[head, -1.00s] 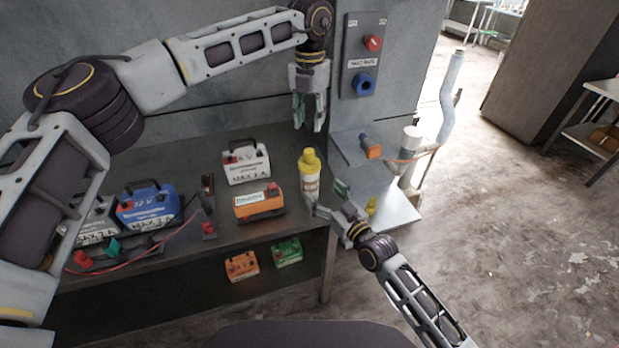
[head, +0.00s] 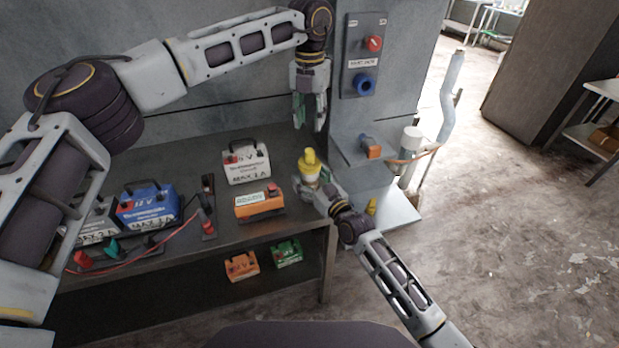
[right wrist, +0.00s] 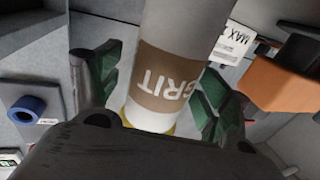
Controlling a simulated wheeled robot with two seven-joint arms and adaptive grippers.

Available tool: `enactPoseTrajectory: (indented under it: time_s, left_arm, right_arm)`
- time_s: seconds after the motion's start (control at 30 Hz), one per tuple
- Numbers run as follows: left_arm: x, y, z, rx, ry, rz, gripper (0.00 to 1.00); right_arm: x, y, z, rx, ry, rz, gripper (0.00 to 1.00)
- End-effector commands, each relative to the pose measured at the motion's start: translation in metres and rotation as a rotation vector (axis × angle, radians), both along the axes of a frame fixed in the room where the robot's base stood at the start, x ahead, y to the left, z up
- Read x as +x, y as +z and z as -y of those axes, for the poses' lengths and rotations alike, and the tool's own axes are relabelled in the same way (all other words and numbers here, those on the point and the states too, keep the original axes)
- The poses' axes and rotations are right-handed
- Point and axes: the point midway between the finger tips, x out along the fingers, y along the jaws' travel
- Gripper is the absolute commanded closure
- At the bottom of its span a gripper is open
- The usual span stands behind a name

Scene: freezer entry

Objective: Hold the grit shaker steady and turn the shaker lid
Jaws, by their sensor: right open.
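The grit shaker stands upright on the bench near its right front corner. Its yellow lid (head: 309,163) shows above my right gripper in the head view, and its lower body is mostly hidden there. In the right wrist view the shaker (right wrist: 168,75) appears upside down, with a brown GRIT label and a yellow edge at the bottom. My right gripper (head: 318,192) is open, with its green-padded fingers on either side of the shaker body. My left gripper (head: 310,120) hangs above and behind the shaker, fingers pointing down, open and empty.
An orange battery box (head: 259,204) stands just left of the shaker, with a white box (head: 246,161) behind it. A blue 12 V battery (head: 148,207) with cables is farther left. A wall switch panel (head: 363,55) is behind. The bench (head: 228,231) ends close to the shaker.

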Motion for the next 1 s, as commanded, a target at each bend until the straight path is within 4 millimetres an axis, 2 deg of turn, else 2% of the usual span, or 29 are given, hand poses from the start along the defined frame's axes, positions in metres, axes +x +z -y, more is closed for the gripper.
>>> enactPoseTrajectory:
  time_s: [0.4, 0.93, 1.0]
  left_arm:
    - [0.0000, 0.0000, 0.0001, 0.000, 0.000, 0.000, 0.64]
    - [0.0000, 0.0000, 0.0001, 0.000, 0.000, 0.000, 0.64]
    - [0.0000, 0.0000, 0.0000, 0.000, 0.000, 0.000, 0.58]
  right_arm:
    - [0.0029, -0.0002, -0.0023, 0.000, 0.000, 0.000, 0.22]
    - [0.0028, -0.0002, -0.0020, 0.000, 0.000, 0.000, 0.89]
    - [0.0028, -0.0002, -0.0020, 0.000, 0.000, 0.000, 0.90]
